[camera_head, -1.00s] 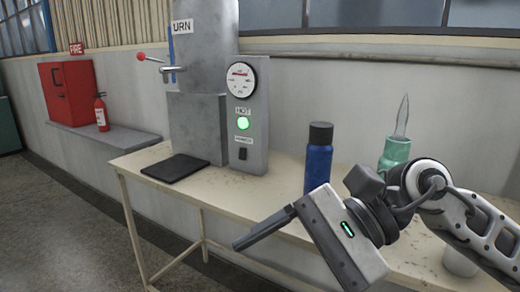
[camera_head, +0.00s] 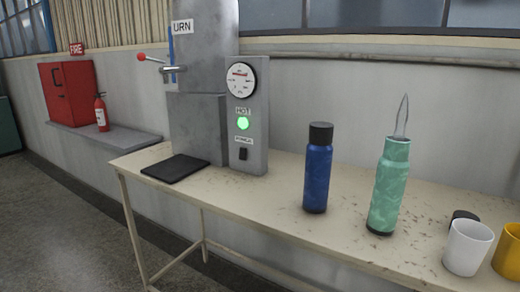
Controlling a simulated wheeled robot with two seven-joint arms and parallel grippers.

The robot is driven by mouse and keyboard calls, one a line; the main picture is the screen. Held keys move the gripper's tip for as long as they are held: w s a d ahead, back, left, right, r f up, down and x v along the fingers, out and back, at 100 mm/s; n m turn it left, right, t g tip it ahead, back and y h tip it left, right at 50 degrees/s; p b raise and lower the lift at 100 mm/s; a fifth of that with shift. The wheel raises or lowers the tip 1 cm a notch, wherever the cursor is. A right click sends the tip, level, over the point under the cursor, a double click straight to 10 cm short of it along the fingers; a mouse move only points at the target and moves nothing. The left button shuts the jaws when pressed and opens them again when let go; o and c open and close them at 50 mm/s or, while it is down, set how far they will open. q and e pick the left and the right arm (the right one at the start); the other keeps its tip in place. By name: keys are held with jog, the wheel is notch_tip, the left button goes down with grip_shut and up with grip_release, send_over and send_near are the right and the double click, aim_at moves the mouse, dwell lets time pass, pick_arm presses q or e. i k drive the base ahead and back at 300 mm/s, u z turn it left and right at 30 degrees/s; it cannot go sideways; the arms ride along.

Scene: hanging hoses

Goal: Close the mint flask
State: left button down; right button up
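The mint flask (camera_head: 388,192) stands upright on the table, right of the blue flask. Its top is uncapped, and a pale, see-through, pointed wisp like steam (camera_head: 402,117) rises from its mouth. A dark round object (camera_head: 463,216), perhaps a cap, lies on the table right of the mint flask, partly hidden behind the white cup. Neither of my grippers is in view.
A blue flask (camera_head: 317,170) with a black cap stands left of the mint flask. A white cup (camera_head: 467,248) and a yellow cup (camera_head: 509,254) stand at the right front. The urn (camera_head: 205,85) and its black mat (camera_head: 175,168) are at the left. The table's middle (camera_head: 255,205) is clear.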

aim_at(393, 167)
jog(key=u, duration=0.1)
jog(key=k, duration=0.65)
jog(key=z, duration=1.15)
jog(key=i, duration=0.5)
jog(key=u, duration=0.5)
